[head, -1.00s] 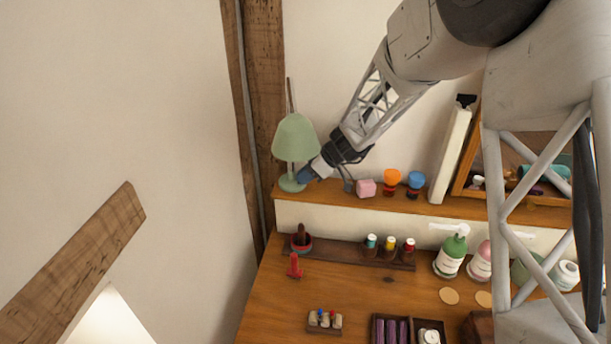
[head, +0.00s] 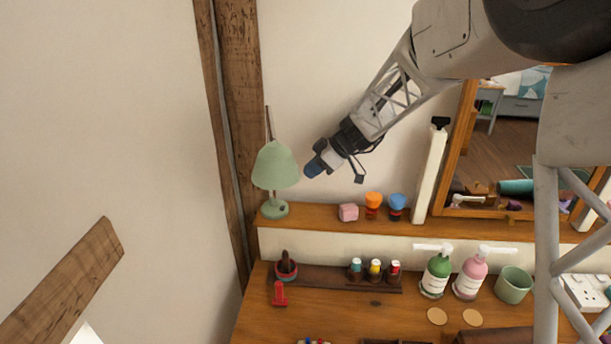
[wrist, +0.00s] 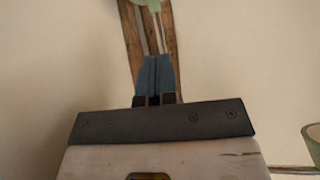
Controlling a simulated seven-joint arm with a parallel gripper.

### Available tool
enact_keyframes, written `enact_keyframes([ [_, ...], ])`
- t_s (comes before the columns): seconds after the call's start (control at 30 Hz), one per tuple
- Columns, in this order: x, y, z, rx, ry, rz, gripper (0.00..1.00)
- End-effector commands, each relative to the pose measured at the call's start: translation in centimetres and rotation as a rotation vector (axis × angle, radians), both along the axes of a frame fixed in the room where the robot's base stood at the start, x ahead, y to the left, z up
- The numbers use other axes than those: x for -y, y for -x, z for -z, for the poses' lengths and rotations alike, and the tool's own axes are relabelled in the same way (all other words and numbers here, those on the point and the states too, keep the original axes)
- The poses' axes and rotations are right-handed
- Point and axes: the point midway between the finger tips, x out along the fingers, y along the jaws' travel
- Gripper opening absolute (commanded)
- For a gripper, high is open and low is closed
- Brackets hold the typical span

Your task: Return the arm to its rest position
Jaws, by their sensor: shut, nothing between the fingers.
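My gripper (head: 315,168) hangs in the air above the left end of the wooden shelf (head: 330,213), to the right of the green lamp (head: 275,166). A gap of wall shows between its fingertips and the lampshade in the head view. In the wrist view the two blue fingers (wrist: 155,76) lie together with nothing between them. They point toward the wooden post (wrist: 135,40), and part of a pale green thing (wrist: 150,3) shows at the top edge. My arm reaches in from the upper right.
The shelf holds a pink block (head: 348,212), an orange-topped item (head: 373,205), a blue-topped item (head: 397,207) and a framed mirror (head: 460,140). Below, the desk (head: 340,312) carries a green bottle (head: 436,273), a pink bottle (head: 470,276) and a green cup (head: 513,285). The wall at left is clear.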

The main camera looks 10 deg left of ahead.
Motion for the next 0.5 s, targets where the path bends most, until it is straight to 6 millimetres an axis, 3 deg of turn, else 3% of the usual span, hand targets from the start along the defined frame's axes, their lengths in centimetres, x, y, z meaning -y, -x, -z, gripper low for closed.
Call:
enact_keyframes([
  [0.5,0.37,0.29,-0.40,-0.007,0.006,0.010,0.00],
])
